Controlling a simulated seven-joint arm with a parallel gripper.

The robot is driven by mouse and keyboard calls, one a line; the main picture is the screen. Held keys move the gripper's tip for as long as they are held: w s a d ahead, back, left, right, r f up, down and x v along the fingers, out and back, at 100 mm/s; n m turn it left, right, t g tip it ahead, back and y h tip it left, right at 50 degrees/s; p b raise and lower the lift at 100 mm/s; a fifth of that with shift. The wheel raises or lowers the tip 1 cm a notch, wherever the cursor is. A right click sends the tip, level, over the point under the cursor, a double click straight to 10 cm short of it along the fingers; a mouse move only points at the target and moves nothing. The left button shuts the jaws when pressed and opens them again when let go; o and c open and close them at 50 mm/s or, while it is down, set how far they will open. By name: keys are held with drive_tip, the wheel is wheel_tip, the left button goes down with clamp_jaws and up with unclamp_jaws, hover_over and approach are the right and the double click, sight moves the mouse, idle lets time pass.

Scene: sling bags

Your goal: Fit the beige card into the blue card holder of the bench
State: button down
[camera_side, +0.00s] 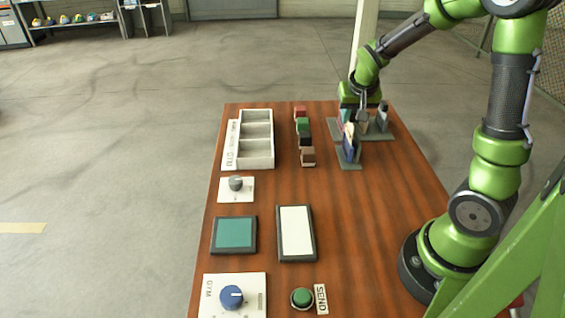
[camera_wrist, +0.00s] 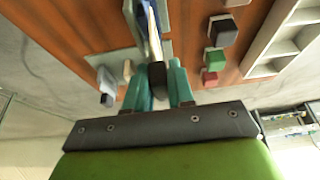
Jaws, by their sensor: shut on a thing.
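The beige card (camera_side: 349,130) shows as a small pale piece just above the blue card holder (camera_side: 349,147), which stands on a grey base near the far right of the bench. My gripper (camera_side: 362,116) is low over this group. In the wrist view its two teal fingers (camera_wrist: 160,88) are shut on a dark end piece, with a pale strip beside blue reaching beyond it; I take this for the held card. The fingers hide part of it. I cannot tell whether the card is inside the holder or only against it.
Small grey and dark pieces (camera_side: 382,117) stand close to the right of my gripper. Several coloured blocks (camera_side: 304,127) are in a row to the left, beside a grey compartment tray (camera_side: 257,153).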

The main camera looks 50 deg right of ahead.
sight(354, 122)
drive_tip(key=shift+f, duration=2.05)
drive_tip(key=c, duration=0.9)
unclamp_jaws()
drive_tip(key=shift+s+d, duration=0.1)
drive_tip(key=v, duration=1.7)
drive_tip(key=shift+w, duration=0.2)
drive_tip(key=s+a+n+t+y, duration=0.1)
drive_tip(key=s+a, duration=0.1)
drive_tip(key=a, duration=0.3)
drive_tip(key=s+a+n+t+y, duration=0.1)
drive_tip(key=s+a+n+y, duration=0.1)
drive_tip(key=a, duration=0.4)
drive_tip(key=s+a+r+n+t+y, duration=0.1)
drive_tip(key=s+a+n+t+y, duration=0.1)
drive_tip(key=a, duration=0.4)
drive_tip(key=shift+s, duration=0.5)
